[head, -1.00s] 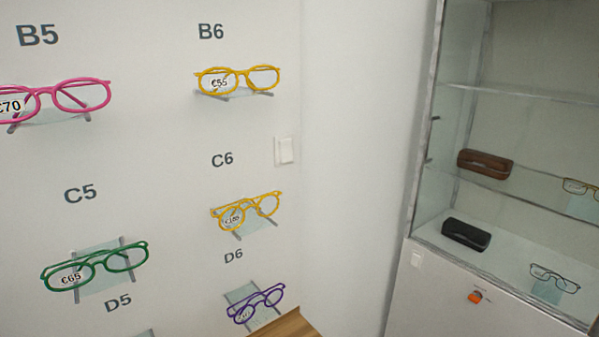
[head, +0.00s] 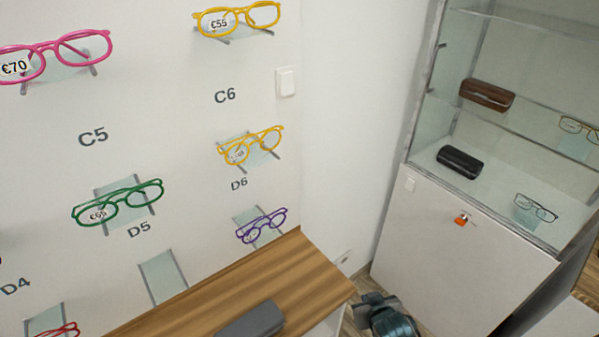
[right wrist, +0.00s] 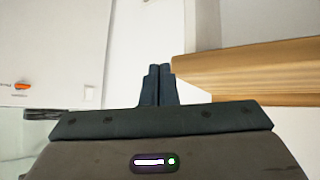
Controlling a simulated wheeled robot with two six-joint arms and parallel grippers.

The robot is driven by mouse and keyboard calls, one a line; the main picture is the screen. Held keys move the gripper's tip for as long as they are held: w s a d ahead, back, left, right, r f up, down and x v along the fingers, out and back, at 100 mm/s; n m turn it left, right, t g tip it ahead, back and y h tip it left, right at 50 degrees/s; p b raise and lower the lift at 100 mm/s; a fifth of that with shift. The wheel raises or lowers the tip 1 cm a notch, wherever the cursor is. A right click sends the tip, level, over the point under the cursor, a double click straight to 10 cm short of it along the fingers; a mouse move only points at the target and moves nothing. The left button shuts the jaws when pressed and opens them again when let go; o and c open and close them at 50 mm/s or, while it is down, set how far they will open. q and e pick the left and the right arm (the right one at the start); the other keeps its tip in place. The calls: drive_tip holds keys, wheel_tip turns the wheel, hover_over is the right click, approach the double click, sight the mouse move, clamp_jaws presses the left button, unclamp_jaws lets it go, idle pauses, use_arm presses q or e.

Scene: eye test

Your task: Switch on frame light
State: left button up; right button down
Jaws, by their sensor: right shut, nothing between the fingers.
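A white wall switch (head: 286,82) is on the wall right of the C6 label, near the room corner. A smaller white switch or plate (head: 410,185) is on the upper left of the cabinet front. I cannot tell from the pictures which one works the frame light. My right gripper (head: 376,302) is low in the head view, between the wooden counter and the cabinet, apart from both switches. In the right wrist view its fingers (right wrist: 158,72) are together with nothing between them. My left gripper is not in view.
Glasses frames, such as the yellow pair (head: 252,147), sit on wall holders. A wooden counter (head: 290,270) with a grey case (head: 250,321) juts out below.

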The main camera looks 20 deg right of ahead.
drive_tip(key=w+r+m+t, duration=0.1)
drive_tip(key=w+r+t, duration=0.4)
drive_tip(key=r, duration=0.5)
drive_tip(key=w+r+t, duration=0.4)
drive_tip(key=w+r, duration=0.3)
drive_tip(key=r, duration=0.3)
drive_tip(key=a+r+n+t+y, duration=0.3)
drive_tip(key=r+y, duration=0.2)
drive_tip(key=r, duration=0.5)
drive_tip(key=a+r+n+t+y+p, duration=0.1)
drive_tip(key=a+r+n+t+y, duration=0.2)
drive_tip(key=r+y, duration=0.3)
wheel_tip(320, 180, up, 4)
drive_tip(key=shift+w+a+f, duration=0.1)
drive_tip(key=shift+w+a, duration=0.05)
drive_tip(key=shift+a, duration=0.55)
